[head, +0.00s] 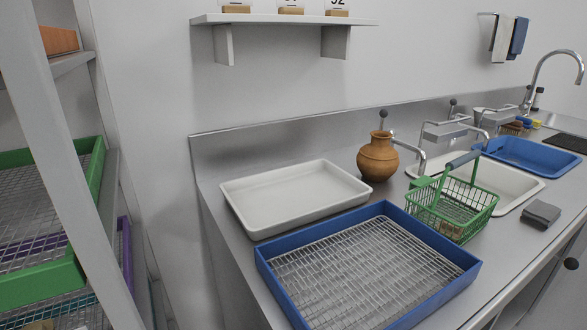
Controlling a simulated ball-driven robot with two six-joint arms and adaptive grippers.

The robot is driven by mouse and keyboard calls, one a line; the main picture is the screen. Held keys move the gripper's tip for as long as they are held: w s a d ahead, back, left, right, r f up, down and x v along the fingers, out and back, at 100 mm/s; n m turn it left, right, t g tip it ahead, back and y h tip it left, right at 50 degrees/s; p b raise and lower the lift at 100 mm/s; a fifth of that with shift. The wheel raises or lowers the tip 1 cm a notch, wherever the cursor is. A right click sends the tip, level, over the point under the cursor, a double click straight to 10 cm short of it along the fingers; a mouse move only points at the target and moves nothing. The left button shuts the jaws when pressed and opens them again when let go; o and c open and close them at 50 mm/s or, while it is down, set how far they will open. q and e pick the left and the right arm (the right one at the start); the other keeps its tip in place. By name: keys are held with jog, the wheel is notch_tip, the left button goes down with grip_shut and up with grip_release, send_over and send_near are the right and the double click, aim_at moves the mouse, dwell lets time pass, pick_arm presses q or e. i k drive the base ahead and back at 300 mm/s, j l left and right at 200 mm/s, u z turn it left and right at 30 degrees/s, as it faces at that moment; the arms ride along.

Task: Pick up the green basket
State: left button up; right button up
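The green basket (488,203) is a wire basket standing upright on the grey metal counter, right of centre. Neither of my grippers is in view.
A blue tray with a wire grid (268,267) lies left of the basket. Behind are a white tray (245,222) and a brown jar (378,158). A white basin (520,184), a blue basin (545,157) and folded grey cloth (541,213) are right. A rack (62,120) stands left.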

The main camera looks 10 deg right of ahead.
aim_at(423, 182)
jog(key=z, duration=1.3)
